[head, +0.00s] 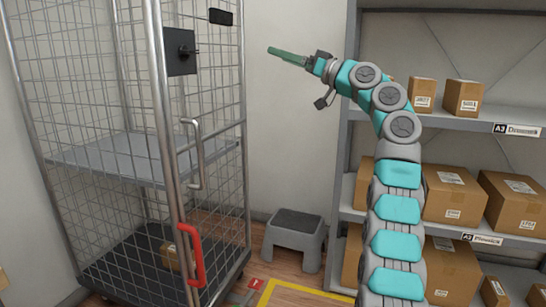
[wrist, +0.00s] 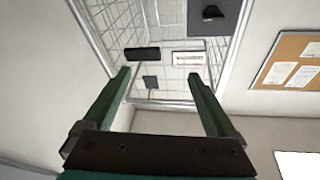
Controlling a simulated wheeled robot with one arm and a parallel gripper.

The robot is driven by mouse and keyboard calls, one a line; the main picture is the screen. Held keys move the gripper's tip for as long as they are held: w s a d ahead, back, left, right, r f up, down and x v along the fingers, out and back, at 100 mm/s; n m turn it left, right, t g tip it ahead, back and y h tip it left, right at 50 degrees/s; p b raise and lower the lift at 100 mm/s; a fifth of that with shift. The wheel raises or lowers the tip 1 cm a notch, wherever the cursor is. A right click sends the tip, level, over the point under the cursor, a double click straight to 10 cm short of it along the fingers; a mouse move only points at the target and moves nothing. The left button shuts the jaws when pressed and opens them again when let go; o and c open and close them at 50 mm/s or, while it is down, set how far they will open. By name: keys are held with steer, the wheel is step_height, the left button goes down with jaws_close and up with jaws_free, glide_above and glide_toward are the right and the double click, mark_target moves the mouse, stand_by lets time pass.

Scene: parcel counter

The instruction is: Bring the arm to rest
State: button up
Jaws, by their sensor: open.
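My gripper (head: 287,56) is at the end of my teal and grey arm, raised high in the head view. It points left toward the wire cage trolley (head: 247,150) and is apart from it. In the wrist view my gripper (wrist: 160,88) shows two green fingers spread apart with nothing between them. The upper part of the cage trolley (wrist: 222,80) shows beyond the fingers.
A shelf unit (head: 455,122) with several cardboard boxes (head: 452,196) stands at the right, beside and behind my arm. A grey step stool (head: 293,235) is on the floor between trolley and shelf. The trolley has a red handle (head: 191,255). A cork board (wrist: 285,60) hangs on the wall.

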step_height(320, 180, down, 9)
steer(key=a+m+g+h, duration=0.1)
steer(key=a+m+h, duration=0.1)
steer(key=m+h, duration=0.4)
steer(key=s+f+m+g+h, duration=0.2)
steer(key=s+f+g+h, duration=0.25)
steer(key=s+f, duration=1.1)
steer(key=s+d+f+g+h, duration=0.2)
steer(key=s+d+f, duration=0.2)
steer(key=s+f, duration=0.4)
steer(key=s+d+f+g+h, duration=0.3)
steer(key=s+d+f, duration=0.2)
steer(key=s, duration=1.5)
steer(key=s+d+f+m+g+h, duration=0.1)
steer(key=s+d+f, duration=0.4)
steer(key=s+f, duration=0.7)
steer(key=shift+s+g+h, duration=0.65)
steer(key=shift+s+h, duration=0.2)
steer(key=shift+s, duration=0.3)
steer(key=shift+a, duration=0.1)
steer(key=shift+c, duration=0.2)
